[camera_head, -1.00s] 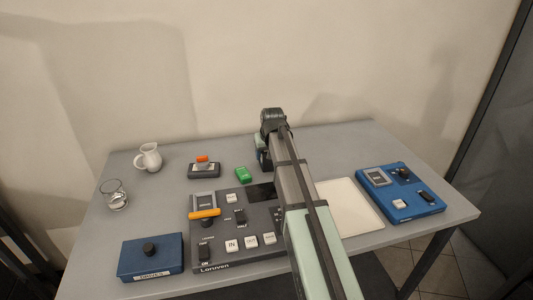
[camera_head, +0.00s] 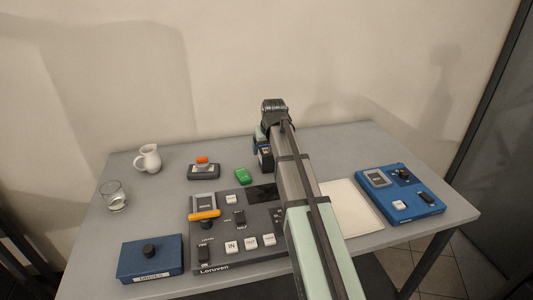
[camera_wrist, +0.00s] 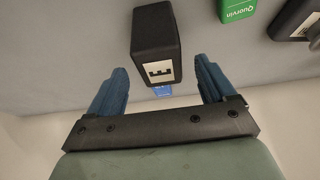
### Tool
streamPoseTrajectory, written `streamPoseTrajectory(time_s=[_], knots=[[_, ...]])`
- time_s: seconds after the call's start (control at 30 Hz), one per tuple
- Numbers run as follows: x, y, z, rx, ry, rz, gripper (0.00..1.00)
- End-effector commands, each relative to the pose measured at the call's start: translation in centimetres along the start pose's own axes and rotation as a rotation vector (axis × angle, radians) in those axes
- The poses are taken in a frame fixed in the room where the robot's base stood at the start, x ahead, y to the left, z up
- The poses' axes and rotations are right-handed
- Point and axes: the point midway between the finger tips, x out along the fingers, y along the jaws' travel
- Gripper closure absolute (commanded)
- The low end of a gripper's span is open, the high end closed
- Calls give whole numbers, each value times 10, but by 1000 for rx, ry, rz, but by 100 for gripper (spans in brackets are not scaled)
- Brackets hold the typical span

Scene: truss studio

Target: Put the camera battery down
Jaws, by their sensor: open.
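The camera battery (camera_wrist: 155,35) is a black block with a pale label marked in black on its near end. In the wrist view it sits between and just beyond the blue fingertips of my gripper (camera_wrist: 162,68), with a gap on both sides. My gripper is open. In the head view the battery (camera_head: 265,160) shows as a dark block at the back middle of the grey table (camera_head: 225,152), beside my arm, which hides part of that area. It appears to rest on the table.
A green box (camera_head: 243,175) and a black device with an orange top (camera_head: 203,170) lie left of the battery. A large control panel (camera_head: 222,258) stands in front. A white pad (camera_head: 350,210) and blue unit (camera_head: 400,193) are right. A jug (camera_head: 148,158) and glass (camera_head: 113,196) stand left.

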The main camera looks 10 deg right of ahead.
Motion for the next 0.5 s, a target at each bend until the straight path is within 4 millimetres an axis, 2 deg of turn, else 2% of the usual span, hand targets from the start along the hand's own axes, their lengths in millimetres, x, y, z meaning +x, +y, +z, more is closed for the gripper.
streamPoseTrajectory(time_s=[0.03, 0.3, 0.5], knots=[[-10, 0, 0, 0, 4, 0, 17], [-52, 0, 0, 0, 3, 0, 17], [-70, 0, 0, 0, 1, 0, 17]])
